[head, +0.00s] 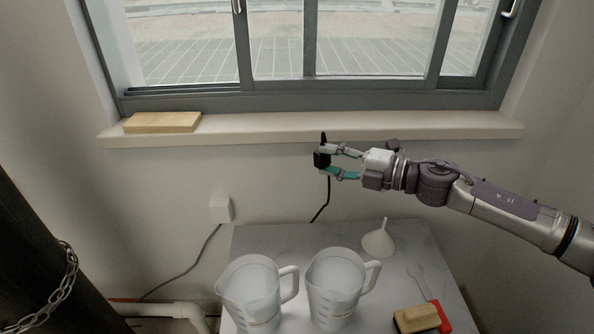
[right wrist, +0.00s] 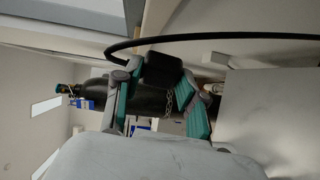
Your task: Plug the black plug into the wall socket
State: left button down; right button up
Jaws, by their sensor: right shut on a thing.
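My right gripper (head: 325,161) reaches in from the right and is shut on the black plug (head: 321,159), in front of the wall just below the window sill. A black cord (head: 328,190) hangs from the plug down to the table's back edge. In the right wrist view the plug (right wrist: 162,70) sits between the fingertips, and its cord (right wrist: 220,37) curves to the right. A white wall socket box (head: 220,209) is on the wall, lower and left of the plug and apart from it. My left gripper is out of view.
A wooden block (head: 162,122) lies on the sill (head: 300,128). A dark chained cylinder (head: 40,265) stands at left.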

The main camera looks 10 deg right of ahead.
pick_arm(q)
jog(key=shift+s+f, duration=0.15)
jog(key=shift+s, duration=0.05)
pick_arm(e)
jog(key=d+f+m+t+h, duration=0.3)
jog(key=d+f, duration=0.3)
jog(key=d, duration=0.4)
jog(key=d+f+m+t+h, duration=0.4)
jog(key=d+f, duration=0.3)
jog(key=d, duration=0.3)
jog(key=shift+t+h, duration=0.4)
jog(key=shift+h, duration=0.2)
jog(key=shift+w, duration=0.2)
